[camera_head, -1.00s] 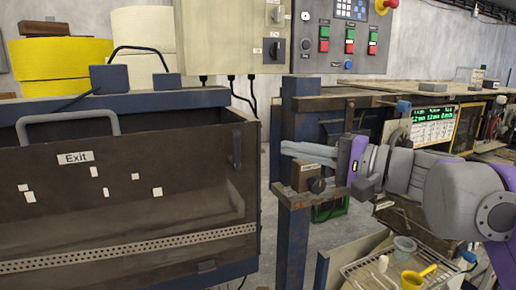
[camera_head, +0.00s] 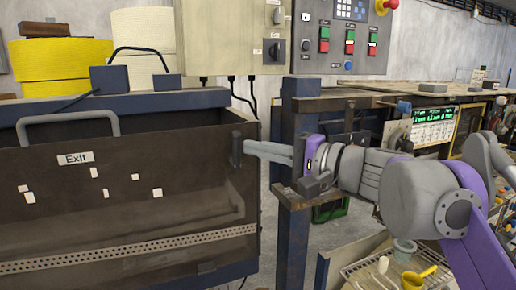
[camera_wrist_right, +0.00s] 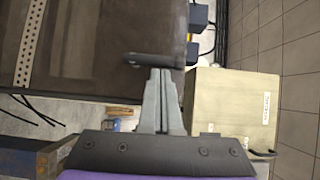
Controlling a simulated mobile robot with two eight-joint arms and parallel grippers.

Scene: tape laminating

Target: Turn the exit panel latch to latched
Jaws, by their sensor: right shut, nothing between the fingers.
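The exit panel (camera_head: 110,215) is a dark brown sheet with an "Exit" label (camera_head: 74,158) and a grey loop handle at its top. Its latch (camera_head: 236,149) is a small dark bar, standing upright near the panel's right edge. My right gripper (camera_head: 247,147) reaches in from the right with its fingers shut and empty. The fingertips are at the latch's right side. In the right wrist view the shut fingers (camera_wrist_right: 160,74) end right by the latch bar (camera_wrist_right: 150,60); whether they touch it I cannot tell. My left gripper is not in view.
A rusty blue post (camera_head: 292,215) stands just under and behind my right gripper. A beige control box (camera_head: 235,38) hangs above. A wire tray with a yellow scoop (camera_head: 415,278) is at lower right. A gap with floor lies between panel and post.

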